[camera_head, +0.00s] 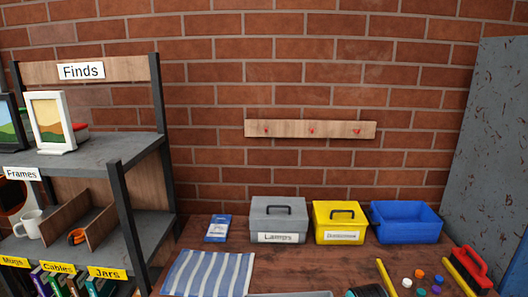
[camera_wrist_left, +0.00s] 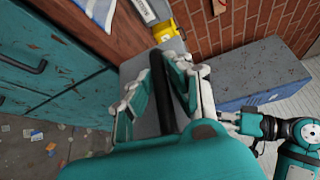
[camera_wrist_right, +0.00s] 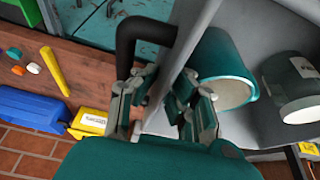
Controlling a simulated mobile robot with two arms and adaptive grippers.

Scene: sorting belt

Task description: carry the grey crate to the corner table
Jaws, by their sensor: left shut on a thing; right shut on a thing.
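The grey crate shows in the right wrist view as a grey wall (camera_wrist_right: 188,45) with a black handle (camera_wrist_right: 146,32). A light grey edge (camera_head: 290,294) at the bottom of the head view may be its rim. My right gripper (camera_wrist_right: 158,105) is shut at this handle and wall. My left gripper (camera_wrist_left: 170,75) is shut on a black handle bar (camera_wrist_left: 158,85) beside a grey surface. A teal cylinder (camera_wrist_right: 222,65) and a dark grey labelled cylinder (camera_wrist_right: 290,85) appear inside the crate. The corner table cannot be identified.
A wooden bench (camera_head: 215,260) holds a grey lidded box (camera_head: 265,220), a yellow box (camera_head: 325,236), a blue bin (camera_head: 405,225), a red brush (camera_head: 470,265) and several coloured caps. A labelled shelf (camera_head: 110,155) stands left. A grey panel (camera_head: 490,140) rises at right.

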